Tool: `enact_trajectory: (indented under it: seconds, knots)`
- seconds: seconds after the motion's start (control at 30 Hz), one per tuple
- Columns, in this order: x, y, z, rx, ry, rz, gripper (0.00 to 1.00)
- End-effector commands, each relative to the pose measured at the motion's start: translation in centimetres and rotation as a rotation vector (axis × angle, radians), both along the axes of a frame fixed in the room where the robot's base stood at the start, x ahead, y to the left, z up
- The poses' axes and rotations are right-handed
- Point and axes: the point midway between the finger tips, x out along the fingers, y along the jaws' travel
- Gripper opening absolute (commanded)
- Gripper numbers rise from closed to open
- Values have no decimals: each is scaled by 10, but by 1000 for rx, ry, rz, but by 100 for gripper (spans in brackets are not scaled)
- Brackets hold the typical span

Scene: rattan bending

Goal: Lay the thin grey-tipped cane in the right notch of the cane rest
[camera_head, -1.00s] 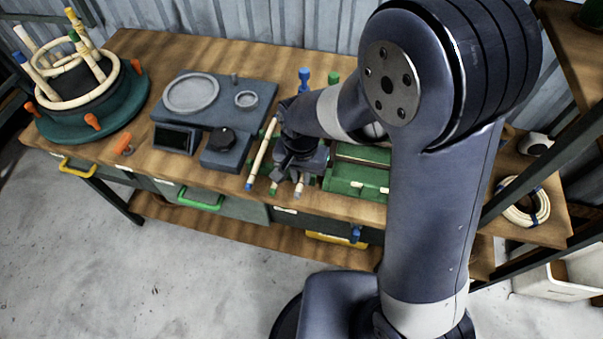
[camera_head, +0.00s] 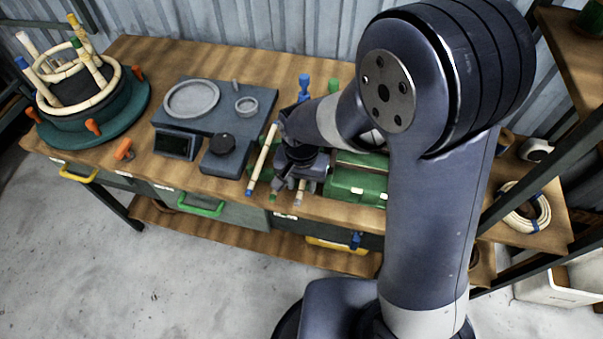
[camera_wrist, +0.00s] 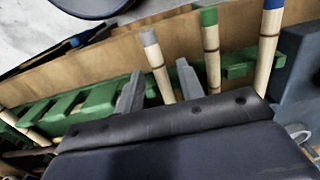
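The thin grey-tipped cane (camera_wrist: 157,62) shows in the wrist view between the two fingers of my gripper (camera_wrist: 160,86), with a visible gap to each finger. My gripper is open; the palm hides the cane's far part. In the head view my gripper (camera_head: 289,184) is low over the bench's front edge, and the cane's end (camera_head: 299,198) pokes out below it. The green notched cane rest (camera_wrist: 105,98) runs across the wrist view behind the canes.
Another pale cane (camera_wrist: 22,128) lies at the wrist view's left edge. A grey plate with dishes (camera_head: 222,103) and a dark dial box (camera_head: 222,157) are left of my gripper. A green block (camera_head: 355,183) is close on its right. The round rattan former (camera_head: 110,120) is far left.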

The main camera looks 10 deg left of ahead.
Motion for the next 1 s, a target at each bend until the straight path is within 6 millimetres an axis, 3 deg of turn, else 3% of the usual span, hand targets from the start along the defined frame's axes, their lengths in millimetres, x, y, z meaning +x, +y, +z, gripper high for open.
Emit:
enact_trajectory:
  seconds: [0.17,0.6,0.8,1.0]
  knots:
    - [1,1,21,4,-5,0,36]
    - [0,1,107,3,-3,0,36]
    - [0,0,121,1,-1,0,36]
    - [-1,0,122,0,0,0,36]
